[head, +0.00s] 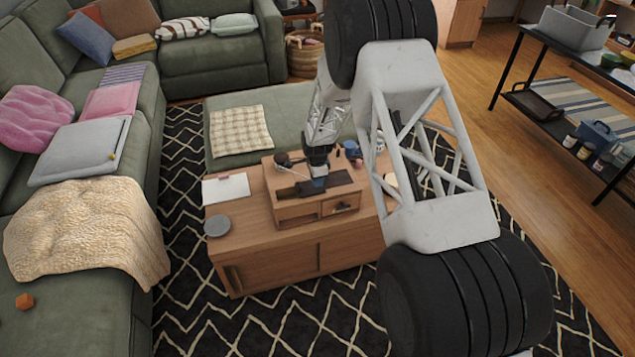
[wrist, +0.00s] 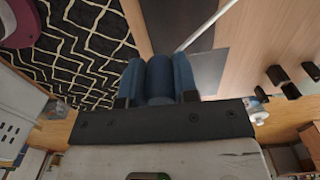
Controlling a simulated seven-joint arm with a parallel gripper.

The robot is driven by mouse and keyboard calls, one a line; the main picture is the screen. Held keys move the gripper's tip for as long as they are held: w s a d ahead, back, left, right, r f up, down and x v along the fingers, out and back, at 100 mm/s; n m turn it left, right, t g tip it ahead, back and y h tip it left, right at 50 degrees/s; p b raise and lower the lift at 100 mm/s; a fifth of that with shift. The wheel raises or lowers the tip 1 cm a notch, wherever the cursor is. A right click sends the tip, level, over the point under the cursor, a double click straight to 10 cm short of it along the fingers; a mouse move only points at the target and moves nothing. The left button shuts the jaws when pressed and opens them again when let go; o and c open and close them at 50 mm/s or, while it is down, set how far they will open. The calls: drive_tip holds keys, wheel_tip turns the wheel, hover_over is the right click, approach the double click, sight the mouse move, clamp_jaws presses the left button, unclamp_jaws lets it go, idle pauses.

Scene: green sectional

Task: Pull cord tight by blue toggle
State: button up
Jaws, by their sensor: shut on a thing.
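My gripper (wrist: 158,82) is shut on the blue toggle (wrist: 159,78), a rounded blue cylinder between its two blue fingers in the wrist view. A thin pale cord (wrist: 205,26) runs in a straight line from near the toggle to the upper right; its far end is out of frame. In the head view my gripper (head: 319,182) is low over the front of the wooden desk box (head: 296,213).
The box stands on a wooden cabinet (head: 262,262) with a white clipboard (head: 226,188) and a grey round dish (head: 217,226) to its left. Small dark items stand on the box's top. A green ottoman (head: 280,118) is behind. Patterned rug lies in front.

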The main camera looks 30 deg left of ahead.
drive_tip(key=shift+w+a, duration=1.35)
drive_tip(key=shift+w, duration=0.25)
drive_tip(key=shift+w+a, duration=1.3)
drive_tip(key=shift+w, duration=0.25)
drive_tip(key=shift+w+a, duration=1.35)
drive_tip(key=shift+w, duration=0.25)
drive_tip(key=w+d, duration=0.2)
drive_tip(key=d, duration=0.4)
drive_tip(key=w+d+f+n, duration=0.1)
drive_tip(key=d, duration=0.5)
drive_tip(key=w+d+f+n, duration=0.1)
drive_tip(key=w+d, duration=0.1)
drive_tip(key=d, duration=0.4)
drive_tip(key=shift+w+f, duration=0.15)
drive_tip(key=shift+w, duration=0.15)
drive_tip(key=w+d+f+n, duration=0.1)
drive_tip(key=d+f+n, duration=0.1)
drive_tip(key=d, duration=1.6)
drive_tip(key=s+d+f+n, duration=0.1)
drive_tip(key=s+d, duration=0.2)
drive_tip(key=d, duration=0.8)
drive_tip(key=s+d+f+n, duration=0.1)
drive_tip(key=s+d+n, duration=0.1)
drive_tip(key=d, duration=0.8)
drive_tip(key=s+d+n, duration=0.2)
drive_tip(key=s+d, duration=0.1)
drive_tip(key=d, duration=0.8)
drive_tip(key=shift+s+d+f, duration=0.3)
drive_tip(key=shift+d+f, duration=0.05)
drive_tip(key=shift+f, duration=0.05)
